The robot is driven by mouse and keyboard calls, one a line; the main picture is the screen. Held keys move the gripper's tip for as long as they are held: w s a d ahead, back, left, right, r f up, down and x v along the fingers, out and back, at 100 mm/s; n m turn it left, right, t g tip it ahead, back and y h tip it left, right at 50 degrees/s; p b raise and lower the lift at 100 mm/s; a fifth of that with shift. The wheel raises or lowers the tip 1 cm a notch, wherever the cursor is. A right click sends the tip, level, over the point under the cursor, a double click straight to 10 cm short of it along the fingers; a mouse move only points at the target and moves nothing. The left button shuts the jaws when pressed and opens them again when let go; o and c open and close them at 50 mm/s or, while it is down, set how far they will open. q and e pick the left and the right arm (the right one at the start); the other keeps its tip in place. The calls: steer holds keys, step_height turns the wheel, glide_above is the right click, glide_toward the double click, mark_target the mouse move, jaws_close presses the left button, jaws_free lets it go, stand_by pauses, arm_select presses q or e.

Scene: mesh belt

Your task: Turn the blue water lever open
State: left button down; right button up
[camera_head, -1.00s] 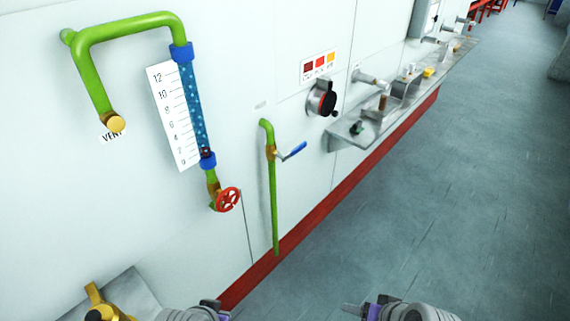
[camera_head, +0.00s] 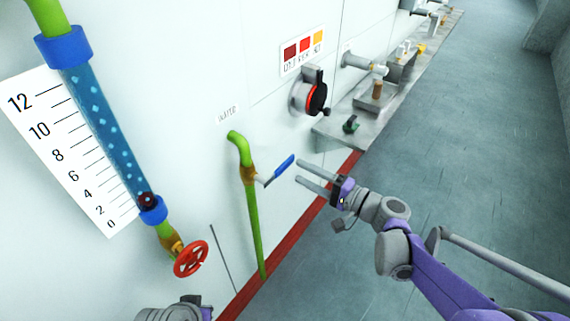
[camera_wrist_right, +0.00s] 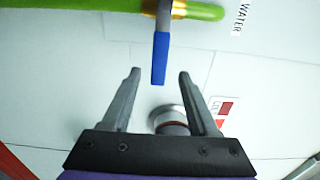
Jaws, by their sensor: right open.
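The blue water lever (camera_head: 280,169) sticks out from a brass valve (camera_head: 250,174) on a thin green pipe (camera_head: 253,215) on the white wall, below the WATER label (camera_head: 227,113). In the head view it points right and slightly up, across the pipe. My right gripper (camera_head: 303,170) is open just right of the lever's tip. In the right wrist view the blue lever (camera_wrist_right: 160,58) points toward the gap between the open fingers (camera_wrist_right: 158,74), near the fingertips, and does not appear touched. Part of my left arm (camera_head: 172,312) shows at the bottom edge; its fingers are not clearly visible.
A red handwheel (camera_head: 191,258) and a sight gauge (camera_head: 97,125) are at the left. A black and red dial (camera_head: 312,97) sits above right of the lever. A metal shelf (camera_head: 335,133) runs along the wall. The floor at right is open.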

mark_target(288, 165)
steer(key=x, duration=0.6)
steer(key=shift+w, duration=0.15)
jaws_close()
stand_by(1.2)
